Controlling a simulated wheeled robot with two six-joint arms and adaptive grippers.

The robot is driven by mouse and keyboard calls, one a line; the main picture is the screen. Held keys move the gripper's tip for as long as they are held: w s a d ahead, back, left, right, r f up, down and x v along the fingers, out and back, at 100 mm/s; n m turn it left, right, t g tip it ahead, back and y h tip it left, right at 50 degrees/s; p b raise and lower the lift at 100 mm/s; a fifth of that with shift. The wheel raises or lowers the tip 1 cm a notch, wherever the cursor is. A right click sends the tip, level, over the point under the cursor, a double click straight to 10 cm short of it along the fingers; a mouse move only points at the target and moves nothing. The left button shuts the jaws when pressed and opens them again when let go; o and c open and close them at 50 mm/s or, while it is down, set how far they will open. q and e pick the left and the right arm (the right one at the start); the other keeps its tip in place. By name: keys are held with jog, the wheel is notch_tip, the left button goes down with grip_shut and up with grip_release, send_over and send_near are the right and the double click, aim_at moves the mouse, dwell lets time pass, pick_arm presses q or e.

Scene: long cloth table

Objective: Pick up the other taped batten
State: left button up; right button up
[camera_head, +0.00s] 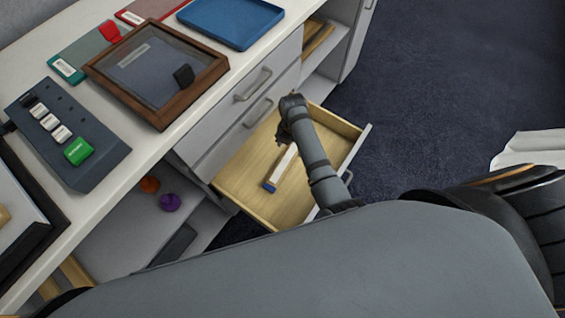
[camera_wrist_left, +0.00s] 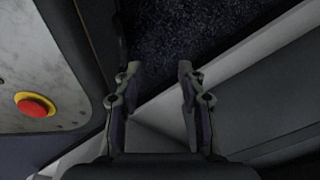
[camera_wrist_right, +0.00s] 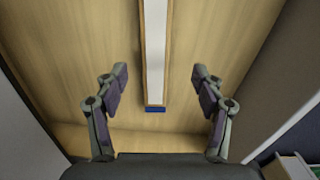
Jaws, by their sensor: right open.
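A batten (camera_head: 284,167) with a white top face and a blue taped end lies flat in the open wooden drawer (camera_head: 232,178). In the right wrist view the batten (camera_wrist_right: 155,48) runs away from me, its blue end (camera_wrist_right: 155,109) nearest. My right gripper (camera_wrist_right: 162,76) is open, with one finger on either side of the batten and nothing held. In the head view it hangs over the drawer at the batten's far end, which it partly hides. My left gripper (camera_wrist_left: 159,70) is open and empty, seen only in the left wrist view.
The white tabletop above holds a brown-framed glass case (camera_head: 155,68), a blue tray (camera_head: 230,20) and a dark button panel (camera_head: 85,120). Orange and purple balls (camera_head: 169,202) lie on a lower shelf. A red button (camera_wrist_left: 35,104) shows near my left gripper.

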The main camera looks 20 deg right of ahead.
aim_at(288, 157)
notch_tip(288, 157, down, 3)
jog(key=shift+w+a+b, duration=0.1)
jog(key=shift+b, duration=0.2)
jog(key=f+b, duration=0.1)
jog(key=f, duration=0.1)
jog(key=f+b, duration=0.1)
jog(key=f, duration=0.1)
jog(key=shift+w+a+f, duration=0.1)
jog(key=shift+w+f, duration=0.1)
jog(key=shift+f, duration=0.45)
pick_arm(q)
jog(key=w, duration=0.6)
jog(key=shift+a+f, duration=0.15)
jog(key=shift+a, duration=0.15)
pick_arm(e)
jog(key=shift+r, duration=0.1)
jog(key=c, duration=1.3)
jog(key=shift+c, duration=0.2)
jog(key=shift+r, duration=0.1)
